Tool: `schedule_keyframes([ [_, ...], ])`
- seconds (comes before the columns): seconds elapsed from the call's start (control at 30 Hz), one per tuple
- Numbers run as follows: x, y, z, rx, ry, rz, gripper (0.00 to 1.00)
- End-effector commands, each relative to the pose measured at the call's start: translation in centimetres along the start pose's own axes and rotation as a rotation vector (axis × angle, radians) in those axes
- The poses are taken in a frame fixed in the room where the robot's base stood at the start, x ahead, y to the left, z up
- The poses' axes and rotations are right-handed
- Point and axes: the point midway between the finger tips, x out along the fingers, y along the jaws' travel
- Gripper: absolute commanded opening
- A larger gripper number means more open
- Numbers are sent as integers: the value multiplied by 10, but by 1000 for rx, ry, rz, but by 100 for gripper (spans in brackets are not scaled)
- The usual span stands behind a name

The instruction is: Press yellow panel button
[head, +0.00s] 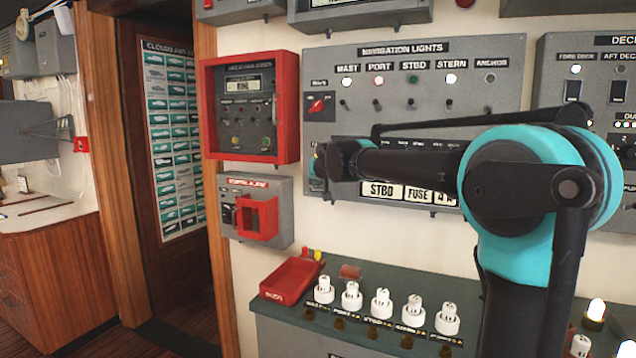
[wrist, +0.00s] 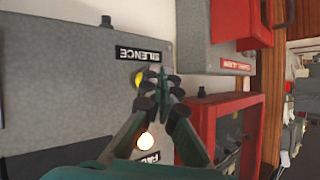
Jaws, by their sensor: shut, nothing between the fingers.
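The yellow button (wrist: 138,79) shows in the wrist view on the grey navigation lights panel (wrist: 60,80), beside the SILENCE label (wrist: 140,54). A finger of my gripper (wrist: 164,92) partly covers it. My gripper is shut and empty, with its fingertips right by the button; I cannot tell whether they touch it. In the head view my gripper (head: 325,164) is at the lower left of the navigation lights panel (head: 430,65). My arm hides much of the panel's lower part there, and the button is not clear.
A lit lamp (wrist: 146,141) is near my fingers. A red-framed box (head: 250,105) with small buttons is left of the panel, above a grey box with a red guard (head: 257,217). Below, a counter holds a red tray (head: 290,280) and several white fuses (head: 382,303).

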Motion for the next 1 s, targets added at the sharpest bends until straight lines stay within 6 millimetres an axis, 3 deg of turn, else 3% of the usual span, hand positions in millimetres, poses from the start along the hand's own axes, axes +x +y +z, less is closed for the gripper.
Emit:
schedule_keyframes([
  [1.0,7,5,-5,0,0,0,0],
])
